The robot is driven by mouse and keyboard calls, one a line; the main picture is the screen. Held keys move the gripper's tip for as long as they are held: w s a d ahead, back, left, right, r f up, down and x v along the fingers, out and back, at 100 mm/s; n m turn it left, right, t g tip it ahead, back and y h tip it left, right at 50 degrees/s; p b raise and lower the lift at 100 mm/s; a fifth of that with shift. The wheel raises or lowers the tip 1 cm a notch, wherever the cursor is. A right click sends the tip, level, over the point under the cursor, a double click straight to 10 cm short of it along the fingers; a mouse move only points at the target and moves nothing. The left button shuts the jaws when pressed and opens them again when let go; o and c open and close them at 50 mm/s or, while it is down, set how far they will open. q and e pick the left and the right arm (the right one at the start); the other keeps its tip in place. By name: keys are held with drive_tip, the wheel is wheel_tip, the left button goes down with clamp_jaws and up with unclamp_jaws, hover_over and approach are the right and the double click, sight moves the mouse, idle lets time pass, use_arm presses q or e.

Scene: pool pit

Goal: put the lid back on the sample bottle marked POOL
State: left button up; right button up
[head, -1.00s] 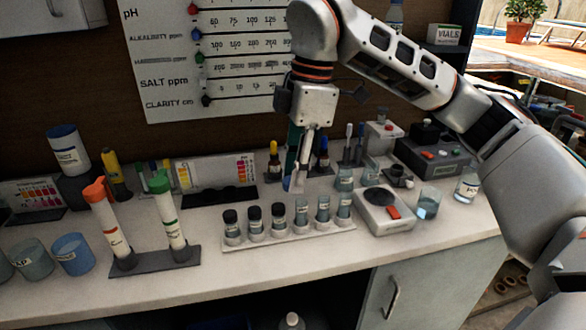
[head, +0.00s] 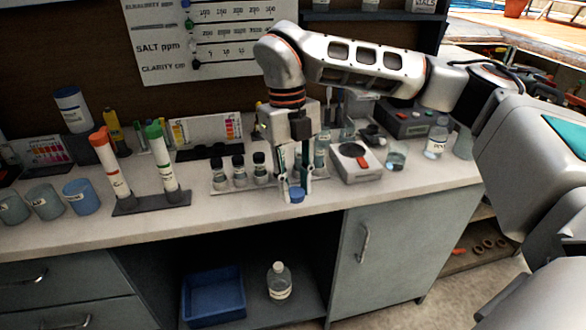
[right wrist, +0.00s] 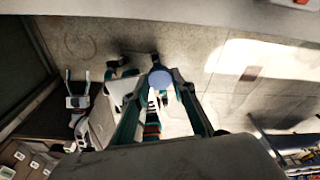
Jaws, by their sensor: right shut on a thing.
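My right gripper (head: 297,190) is shut on a blue round lid (head: 296,194), held in front of the bench's front edge, apart from any bottle. The lid shows as a blue disc (right wrist: 160,79) between the fingertips in the right wrist view. A clear bottle (head: 437,138) with a white label, which seems to read POOL, stands upright at the right of the bench. Its neck shows no blue lid. It is well to the right of my right gripper. What looks like my left gripper (right wrist: 78,88) shows small in the right wrist view, its two fingers apart.
A scale (head: 356,163) and a beaker (head: 396,157) stand between my right gripper and the bottle. A vial rack (head: 228,190) is behind the gripper. Orange-capped and green-capped tubes stand left. Below, an open shelf holds a blue tray (head: 213,297) and another bottle (head: 279,282).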

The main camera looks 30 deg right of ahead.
use_arm(q)
drive_tip(key=shift+s+f, duration=0.15)
drive_tip(key=shift+s, duration=0.1)
use_arm(e)
drive_tip(key=s+f+n+t, duration=0.1)
drive_tip(key=s+f+n, duration=0.2)
drive_tip(key=n, duration=1.4)
drive_tip(key=s+f+n+t, duration=0.2)
drive_tip(key=f+n, duration=0.9)
drive_tip(key=n, duration=0.7)
drive_tip(key=shift+s+f+n+t, duration=0.25)
drive_tip(key=shift+s+n+t, duration=0.05)
drive_tip(key=shift+s, duration=0.5)
use_arm(q)
drive_tip(key=c, duration=0.7)
drive_tip(key=shift+c, duration=0.7)
drive_tip(key=shift+s+d, duration=0.1)
drive_tip(key=shift+d, duration=0.1)
use_arm(e)
drive_tip(key=shift+d, duration=0.15)
